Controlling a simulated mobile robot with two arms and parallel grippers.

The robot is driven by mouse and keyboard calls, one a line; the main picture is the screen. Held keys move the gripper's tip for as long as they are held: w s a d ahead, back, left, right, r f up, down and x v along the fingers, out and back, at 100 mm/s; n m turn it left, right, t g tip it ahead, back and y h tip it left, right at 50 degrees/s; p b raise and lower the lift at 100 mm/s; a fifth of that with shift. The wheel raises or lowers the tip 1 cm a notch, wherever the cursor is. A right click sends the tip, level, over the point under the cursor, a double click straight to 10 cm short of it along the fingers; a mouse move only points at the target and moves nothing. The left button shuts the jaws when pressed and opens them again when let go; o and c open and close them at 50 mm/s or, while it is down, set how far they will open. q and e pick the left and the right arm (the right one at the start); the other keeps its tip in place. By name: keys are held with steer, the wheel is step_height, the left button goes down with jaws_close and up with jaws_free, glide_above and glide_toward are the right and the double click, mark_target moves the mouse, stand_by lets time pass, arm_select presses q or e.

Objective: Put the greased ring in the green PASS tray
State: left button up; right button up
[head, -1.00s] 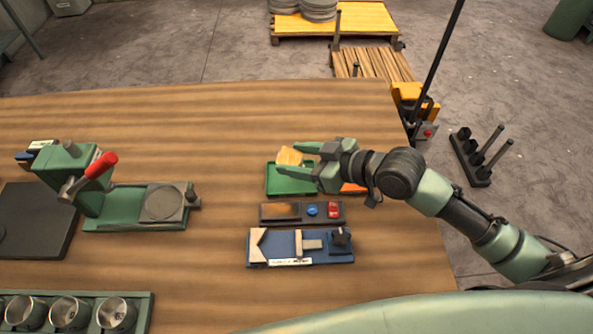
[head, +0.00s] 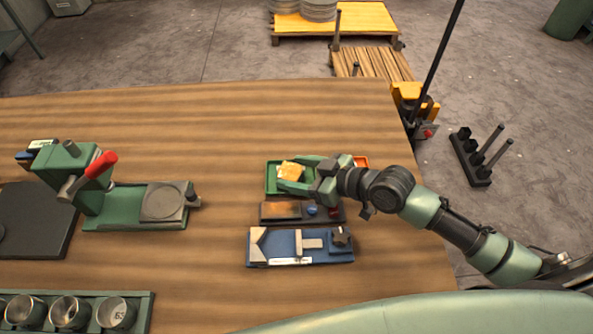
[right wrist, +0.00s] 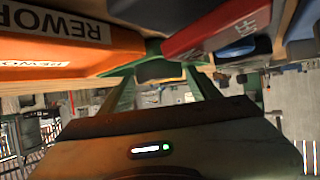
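The greased ring, a tan-yellow piece (head: 291,171), is between the fingertips of my right gripper (head: 292,174), within the outline of the green tray (head: 269,180). The fingers appear closed on its sides. In the right wrist view the two fingers run forward to a dark, tan-edged piece (right wrist: 160,72) between their tips. I cannot tell whether the ring touches the tray floor. The green tray's right part is hidden by my gripper. My left gripper is not in view.
An orange REWORK tray (right wrist: 60,50) is right beside the green tray. A dark tray with a blue button (head: 312,210) and a blue fixture (head: 290,258) lie nearer. A green press (head: 110,205) and a rack of metal cups (head: 70,313) stand left. The table between is clear.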

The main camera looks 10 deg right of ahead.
steer(key=b+v, duration=0.1)
steer(key=v, duration=0.9)
steer(key=shift+s+d, duration=0.2)
steer(key=shift+s, duration=0.05)
steer(key=shift+s+d+r, duration=0.4)
steer(key=shift+s+r, duration=0.1)
steer(key=shift+r, duration=0.05)
